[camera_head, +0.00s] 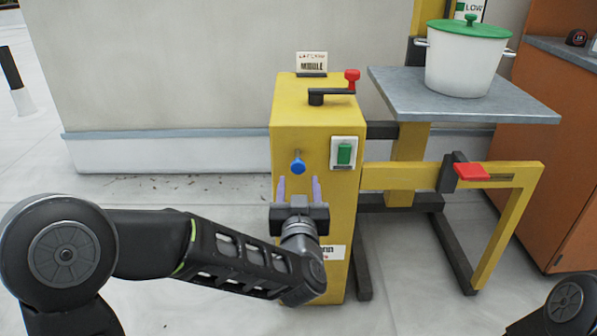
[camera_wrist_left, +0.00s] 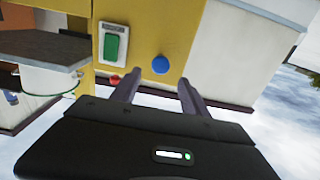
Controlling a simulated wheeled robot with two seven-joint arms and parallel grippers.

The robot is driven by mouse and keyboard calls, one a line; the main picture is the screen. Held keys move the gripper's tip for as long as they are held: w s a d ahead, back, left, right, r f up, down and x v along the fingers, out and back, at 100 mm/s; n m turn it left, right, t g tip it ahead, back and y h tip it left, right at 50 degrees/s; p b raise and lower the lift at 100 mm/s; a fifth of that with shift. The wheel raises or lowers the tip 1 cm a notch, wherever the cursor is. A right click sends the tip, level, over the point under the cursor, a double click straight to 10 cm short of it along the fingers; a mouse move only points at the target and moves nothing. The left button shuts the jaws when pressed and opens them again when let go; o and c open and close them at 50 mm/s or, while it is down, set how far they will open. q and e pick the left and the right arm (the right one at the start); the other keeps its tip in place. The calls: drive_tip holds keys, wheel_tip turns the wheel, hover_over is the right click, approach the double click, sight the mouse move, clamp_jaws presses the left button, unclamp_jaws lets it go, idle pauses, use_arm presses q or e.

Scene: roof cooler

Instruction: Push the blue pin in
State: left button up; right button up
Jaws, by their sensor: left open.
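The blue pin (camera_head: 298,167) sticks out of the front face of the yellow module box (camera_head: 290,120). It has a round blue head on a short shaft. In the left wrist view the blue pin (camera_wrist_left: 160,64) shows just beyond and between the fingertips. My left gripper (camera_head: 298,183) is open and empty, its two purple fingers pointing at the box just below the pin in the head view. The gripper's fingers (camera_wrist_left: 158,85) are apart in the wrist view, and I cannot tell whether they touch anything. My right gripper is not in view.
A green switch (camera_head: 344,154) sits right of the pin on the same face. A black crank with a red knob (camera_head: 352,76) is on top. A grey table (camera_head: 400,88) with a white pot (camera_head: 460,62) stands right, above a red-handled lever (camera_head: 471,171).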

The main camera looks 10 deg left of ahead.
sight(298, 168)
use_arm(q)
drive_tip(key=b+x, duration=0.1)
drive_tip(key=x, duration=0.5)
drive_tip(key=shift+w+a, duration=0.1)
drive_tip(key=shift+w, duration=0.2)
clamp_jaws()
idle(1.1)
